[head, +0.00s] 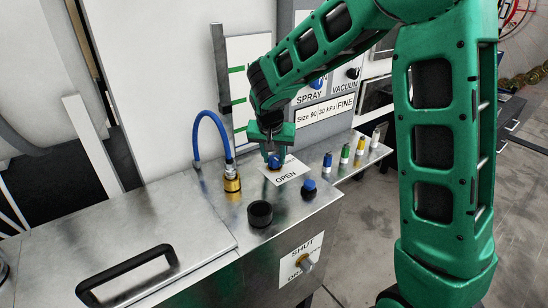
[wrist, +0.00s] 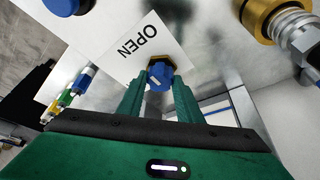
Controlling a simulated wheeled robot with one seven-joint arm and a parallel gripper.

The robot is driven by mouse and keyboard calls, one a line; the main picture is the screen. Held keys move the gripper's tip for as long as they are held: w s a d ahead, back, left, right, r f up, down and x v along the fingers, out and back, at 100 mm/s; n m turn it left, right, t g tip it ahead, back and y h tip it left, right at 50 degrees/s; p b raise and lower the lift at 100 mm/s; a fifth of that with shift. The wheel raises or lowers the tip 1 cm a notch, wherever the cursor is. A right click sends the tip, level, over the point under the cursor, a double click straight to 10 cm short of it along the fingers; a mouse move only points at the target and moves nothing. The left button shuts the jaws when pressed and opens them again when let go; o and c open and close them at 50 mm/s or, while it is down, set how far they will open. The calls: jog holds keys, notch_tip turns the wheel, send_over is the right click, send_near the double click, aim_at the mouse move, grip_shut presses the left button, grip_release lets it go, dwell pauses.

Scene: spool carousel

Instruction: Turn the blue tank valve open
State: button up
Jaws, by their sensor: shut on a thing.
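The blue tank valve (head: 274,161) is a small blue knob on a brass base, set beside a white OPEN label (head: 290,171) on the metal tank top. In the wrist view the blue valve (wrist: 160,74) sits between the two green fingers. My gripper (head: 273,155) comes down from above and is shut on the valve knob. In the wrist view my gripper (wrist: 158,90) hides part of the knob's sides. A pale mark shows on the knob's face; I cannot tell its exact angle against the label.
A brass fitting (head: 232,183) with a blue hose stands left of the valve. A black cup-like port (head: 260,213) and another blue knob (head: 309,188) are nearer the front. Several coloured small bottles (head: 345,152) stand on the right shelf. A black handle (head: 127,272) crosses the lid.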

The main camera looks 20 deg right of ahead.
jog(key=shift+w+r, duration=0.15)
jog(key=o, duration=1)
jog(key=shift+o, duration=0.2)
jog(key=v, duration=1)
jog(key=shift+s+r, duration=0.2)
jog(key=shift+s, duration=0.05)
jog(key=shift+a, duration=0.15)
